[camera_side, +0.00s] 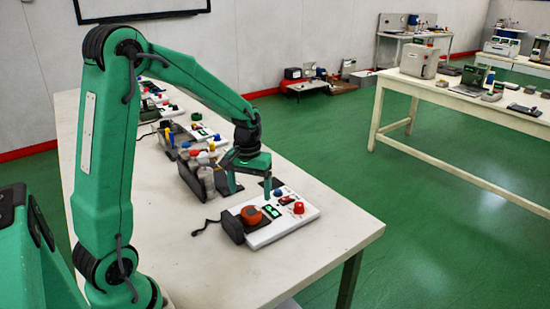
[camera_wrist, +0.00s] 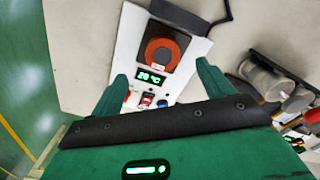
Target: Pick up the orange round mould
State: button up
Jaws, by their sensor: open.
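The orange round mould (camera_side: 251,215) sits against a dark block at the left end of a white panel (camera_side: 280,231) on the table. In the wrist view the mould (camera_wrist: 162,54) is an orange-red ring with a dark centre, near the top middle. My gripper (camera_side: 250,189) is above the table behind the panel in the side view, fingers pointing down. In the wrist view my gripper (camera_wrist: 162,71) is open and empty, its fingers spread to either side of the panel's display, with the mould beyond the tips. Contact between fingers and panel cannot be told.
The panel carries a green lit display (camera_wrist: 151,77), a red switch (camera_wrist: 148,99) and a red knob (camera_side: 298,207). A dark rack of bottles (camera_side: 203,178) stands close behind my gripper. A black cable (camera_side: 207,227) leaves the dark block. The near table top (camera_side: 225,275) is clear.

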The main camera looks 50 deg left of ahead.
aim_at(251, 210)
jog(key=shift+a+f, duration=0.2)
jog(key=shift+f, duration=1.4)
jog(key=shift+f, duration=0.1)
jog(key=shift+w+a+f, duration=0.1)
jog(key=shift+w+f, duration=0.05)
jog(key=shift+f, duration=2.35)
jog(key=shift+c, duration=0.2)
jog(key=c, duration=1.1)
